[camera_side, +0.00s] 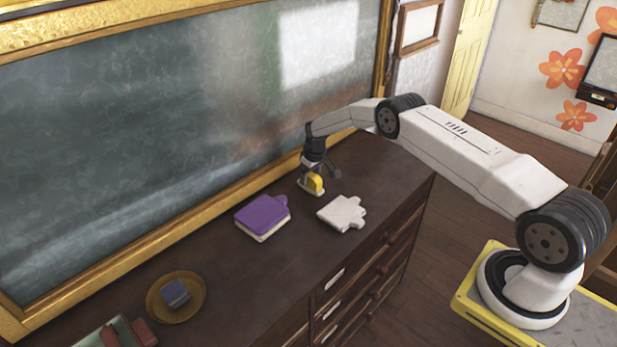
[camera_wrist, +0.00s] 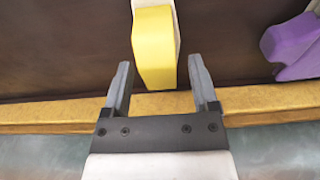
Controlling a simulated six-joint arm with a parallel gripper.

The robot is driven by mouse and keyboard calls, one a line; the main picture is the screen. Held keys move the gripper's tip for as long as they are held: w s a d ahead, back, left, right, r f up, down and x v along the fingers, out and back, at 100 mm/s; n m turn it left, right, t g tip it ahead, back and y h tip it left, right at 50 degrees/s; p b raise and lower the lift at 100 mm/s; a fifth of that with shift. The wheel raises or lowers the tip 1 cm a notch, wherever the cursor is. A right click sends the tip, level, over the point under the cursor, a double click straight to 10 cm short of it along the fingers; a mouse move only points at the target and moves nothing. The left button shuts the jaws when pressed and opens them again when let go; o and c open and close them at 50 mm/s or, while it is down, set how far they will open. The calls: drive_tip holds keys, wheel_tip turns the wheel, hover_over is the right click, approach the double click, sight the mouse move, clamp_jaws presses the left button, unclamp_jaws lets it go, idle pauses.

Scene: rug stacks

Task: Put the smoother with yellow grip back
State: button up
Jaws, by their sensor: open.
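The smoother with yellow grip (camera_side: 315,184) stands on the dark dresser top, near the gold frame of the chalkboard. In the wrist view its yellow grip (camera_wrist: 154,45) lies just beyond and partly between my fingertips, with a strip of its pale base at the top edge. My gripper (camera_side: 322,172) is open above the smoother, its two fingers (camera_wrist: 162,78) on either side of the near end of the grip. I cannot tell whether either finger touches it.
A purple puzzle-shaped block on a pale layer (camera_side: 262,216) and a white puzzle-shaped piece (camera_side: 342,213) lie nearby. A round tan dish (camera_side: 154,299) holds a blue block (camera_side: 175,293). Green and red items (camera_side: 125,332) sit at the lower left. The gold chalkboard frame (camera_wrist: 60,114) runs close behind.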

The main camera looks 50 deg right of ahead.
sight(314, 178)
wheel_tip(314, 178, up, 11)
drive_tip(key=s, duration=0.1)
drive_tip(key=shift+s, duration=0.35)
idle(0.3)
drive_tip(key=shift+r, duration=0.1)
idle(0.4)
drive_tip(key=s+a+r, duration=0.9)
drive_tip(key=s+a, duration=0.2)
drive_tip(key=s, duration=0.2)
drive_tip(key=s+a, duration=0.3)
drive_tip(key=s, duration=0.6)
drive_tip(key=s+a+r, duration=0.1)
drive_tip(key=s+a, duration=0.2)
drive_tip(key=s, duration=0.6)
drive_tip(key=shift+s+a+r+t, duration=0.2)
drive_tip(key=shift+s+t, duration=0.05)
drive_tip(key=shift+t, duration=0.15)
